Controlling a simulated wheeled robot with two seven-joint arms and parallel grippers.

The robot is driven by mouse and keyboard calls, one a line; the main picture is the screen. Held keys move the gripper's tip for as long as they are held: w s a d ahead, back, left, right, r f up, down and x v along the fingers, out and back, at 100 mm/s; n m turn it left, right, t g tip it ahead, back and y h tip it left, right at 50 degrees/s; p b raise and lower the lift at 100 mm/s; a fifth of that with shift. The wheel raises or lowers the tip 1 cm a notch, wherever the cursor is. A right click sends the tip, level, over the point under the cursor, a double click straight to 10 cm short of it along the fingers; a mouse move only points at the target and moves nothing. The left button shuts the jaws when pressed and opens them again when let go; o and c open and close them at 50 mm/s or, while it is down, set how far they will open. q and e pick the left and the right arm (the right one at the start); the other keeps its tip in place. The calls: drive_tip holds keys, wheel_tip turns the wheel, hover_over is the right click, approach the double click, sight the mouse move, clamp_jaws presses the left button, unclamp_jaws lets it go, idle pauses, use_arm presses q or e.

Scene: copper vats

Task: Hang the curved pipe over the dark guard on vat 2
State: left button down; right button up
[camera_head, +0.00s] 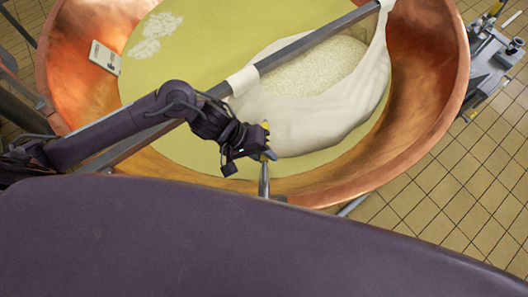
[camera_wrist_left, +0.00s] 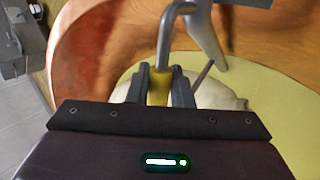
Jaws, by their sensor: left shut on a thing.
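My left gripper (camera_head: 265,143) is shut on the curved pipe, over the near side of the copper vat (camera_head: 420,110). The pipe (camera_head: 264,180) is grey metal with a yellow band, and a straight length of it points toward the near rim. In the left wrist view, the fingers (camera_wrist_left: 160,88) close around the yellow band (camera_wrist_left: 158,86), and the pipe (camera_wrist_left: 163,45) bends over in a hook at the top. I cannot make out the dark guard or a vat number for certain. My right gripper is not in view.
A grey bar (camera_head: 305,42) crosses the vat, with a white cloth (camera_head: 330,115) of curds slung from it in yellowish liquid (camera_head: 190,70). A white plate (camera_head: 105,57) sits at the left rim. Metal equipment (camera_head: 490,65) stands at right; tiled floor (camera_head: 460,190) is open below it.

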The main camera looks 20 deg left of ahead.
use_arm(q)
drive_tip(key=shift+f+p, duration=0.25)
drive_tip(key=shift+p, duration=0.1)
idle(0.5)
drive_tip(key=c, duration=1.2)
unclamp_jaws()
